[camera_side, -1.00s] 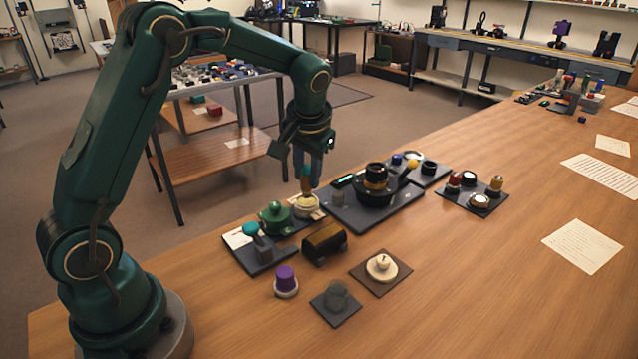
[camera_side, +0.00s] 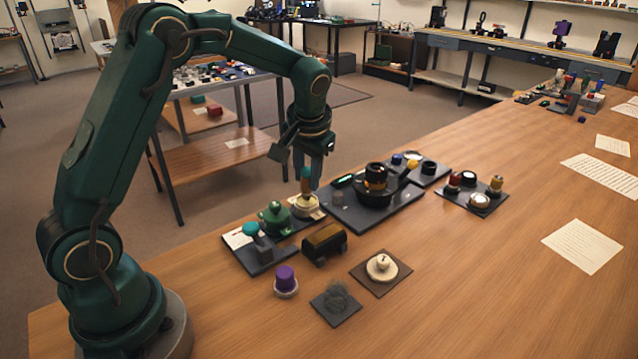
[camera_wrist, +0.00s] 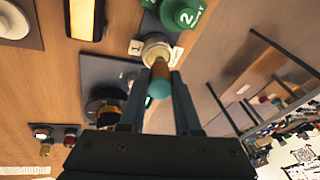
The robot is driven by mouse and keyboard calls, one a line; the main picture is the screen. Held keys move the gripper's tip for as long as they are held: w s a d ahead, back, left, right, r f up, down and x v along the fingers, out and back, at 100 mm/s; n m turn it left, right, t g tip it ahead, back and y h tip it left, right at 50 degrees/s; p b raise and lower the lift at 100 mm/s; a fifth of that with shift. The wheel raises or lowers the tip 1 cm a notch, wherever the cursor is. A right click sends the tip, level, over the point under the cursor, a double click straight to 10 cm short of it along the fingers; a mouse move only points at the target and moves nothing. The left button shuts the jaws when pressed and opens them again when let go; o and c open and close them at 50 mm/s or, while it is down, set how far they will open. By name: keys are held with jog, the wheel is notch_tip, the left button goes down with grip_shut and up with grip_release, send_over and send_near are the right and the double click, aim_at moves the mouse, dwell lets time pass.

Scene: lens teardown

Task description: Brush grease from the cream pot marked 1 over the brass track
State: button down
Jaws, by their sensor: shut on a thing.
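My gripper (camera_side: 309,180) is shut on a brush (camera_wrist: 159,77) with a teal end and an orange-brown body. The brush stands upright over the cream pot (camera_side: 304,208), its lower end at the pot's mouth; I cannot tell how deep it reaches. In the wrist view the cream pot (camera_wrist: 155,47) shows behind the brush, beside a white tag marked 1 (camera_wrist: 135,47). A dark block with a brass-coloured curved top (camera_side: 325,240), seemingly the brass track, lies nearer the front; it also shows in the wrist view (camera_wrist: 84,18).
A green pot marked 2 (camera_wrist: 183,14) stands close beside the cream pot. A dark tray (camera_side: 400,215) with a black lens body (camera_side: 376,183) is to the right. A purple-topped piece (camera_side: 285,280) and a white disc on a brown mat (camera_side: 400,283) stand in front.

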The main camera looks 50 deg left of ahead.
jog(key=shift+f, duration=0.55)
dwell(1.1)
jog(key=shift+r, duration=3.6)
